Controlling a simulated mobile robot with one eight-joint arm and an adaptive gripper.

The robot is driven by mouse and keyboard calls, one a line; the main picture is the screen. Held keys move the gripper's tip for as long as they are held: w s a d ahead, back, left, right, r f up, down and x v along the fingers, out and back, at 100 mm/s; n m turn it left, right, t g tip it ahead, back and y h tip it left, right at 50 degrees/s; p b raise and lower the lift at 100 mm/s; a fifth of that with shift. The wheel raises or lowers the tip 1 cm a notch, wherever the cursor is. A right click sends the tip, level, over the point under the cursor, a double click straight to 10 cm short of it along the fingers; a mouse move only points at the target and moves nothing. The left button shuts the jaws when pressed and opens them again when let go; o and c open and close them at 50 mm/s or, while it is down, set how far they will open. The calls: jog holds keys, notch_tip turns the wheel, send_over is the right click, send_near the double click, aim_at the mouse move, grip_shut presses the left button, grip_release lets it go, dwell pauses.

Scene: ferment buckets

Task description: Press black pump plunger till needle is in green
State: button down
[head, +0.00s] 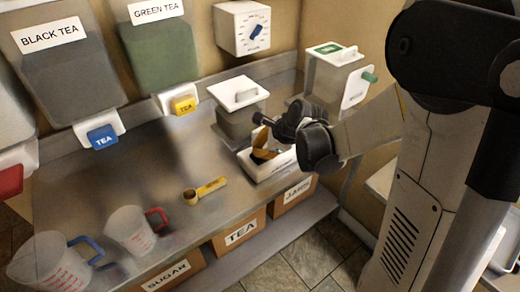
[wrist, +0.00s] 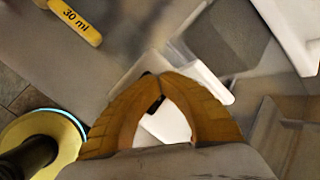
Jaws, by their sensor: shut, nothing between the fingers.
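My gripper (head: 258,153) has tan fingers. Its tips meet over a small white tray-like object (head: 277,167) on the steel counter; in the wrist view the fingers (wrist: 160,80) form an arch with white showing through. I cannot tell whether they touch it. A black cylinder (wrist: 35,155) on a yellowish disc with a bright blue rim (wrist: 68,125) shows at the lower left of the wrist view; I cannot tell if it is the pump plunger. No gauge needle or green zone can be made out in either view.
A white-lidded bin (head: 238,105) stands just behind my gripper, with a green-handled container (head: 332,75) to its right. A yellow scoop (head: 210,187) lies left on the counter (head: 165,165). Measuring jugs (head: 130,230) stand front left. Tea dispensers (head: 160,50) line the wall.

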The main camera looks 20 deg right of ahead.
jog(key=shift+r+p, duration=1.55)
jog(key=shift+r, duration=0.5)
notch_tip(320, 180, up, 5)
jog(key=p, duration=0.4)
jog(key=s+r+n+h+b, duration=0.1)
jog(key=s+r+n+b, duration=0.1)
jog(key=s+n, duration=0.8)
jog(key=s+r+n+h+b, duration=0.2)
jog(key=s+n+b, duration=0.1)
jog(key=s+n, duration=0.8)
jog(key=shift+t, duration=0.3)
